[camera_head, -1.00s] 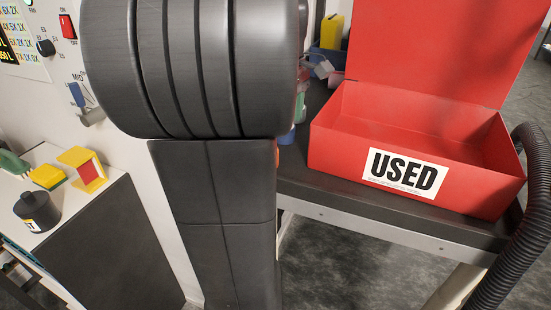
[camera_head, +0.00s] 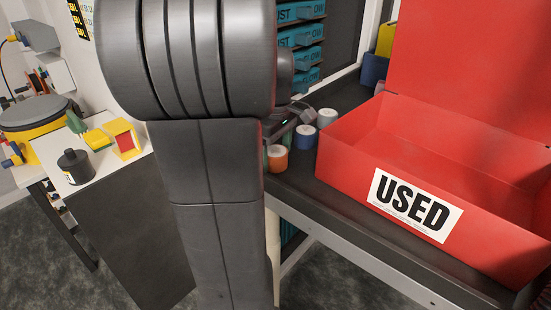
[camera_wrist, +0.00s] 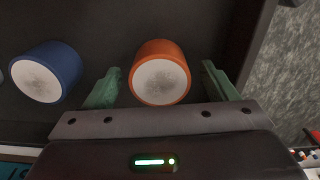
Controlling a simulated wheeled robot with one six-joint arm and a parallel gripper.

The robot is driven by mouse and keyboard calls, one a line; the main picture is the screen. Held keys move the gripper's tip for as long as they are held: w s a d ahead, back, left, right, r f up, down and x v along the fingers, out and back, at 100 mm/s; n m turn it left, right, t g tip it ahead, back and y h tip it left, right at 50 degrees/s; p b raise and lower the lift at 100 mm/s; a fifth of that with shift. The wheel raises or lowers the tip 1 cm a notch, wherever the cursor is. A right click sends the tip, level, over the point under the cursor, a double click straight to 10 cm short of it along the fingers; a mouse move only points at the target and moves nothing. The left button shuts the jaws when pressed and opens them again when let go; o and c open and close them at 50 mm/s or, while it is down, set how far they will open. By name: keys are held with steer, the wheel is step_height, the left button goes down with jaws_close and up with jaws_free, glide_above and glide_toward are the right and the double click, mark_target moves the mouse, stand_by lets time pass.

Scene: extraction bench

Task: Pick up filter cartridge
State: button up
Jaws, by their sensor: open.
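An orange-sided cartridge (camera_wrist: 160,73) with a pale round end sits between the two green fingers of my open gripper (camera_wrist: 160,67) in the wrist view. Gaps show on both sides of it, so it is not clamped. A blue-sided cartridge (camera_wrist: 47,72) is to its left, outside the fingers. In the head view the orange cartridge (camera_head: 277,157) stands near the bench's front edge, with the blue one (camera_head: 305,138) and a pale one (camera_head: 327,119) behind it. My gripper (camera_head: 290,122) is partly hidden by my arm there.
A red open box labelled USED (camera_head: 418,205) stands close to the right of the cartridges on the dark bench. Teal bins (camera_head: 300,40) are behind. A white-topped cabinet (camera_head: 100,165) with a black container (camera_head: 75,167) is at left.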

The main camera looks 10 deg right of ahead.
mark_target(275, 151)
steer(key=c, duration=1.1)
steer(key=shift+r, duration=0.2)
step_height(275, 151, up, 10)
steer(key=shift+f+p, duration=0.15)
steer(key=shift+p, duration=0.4)
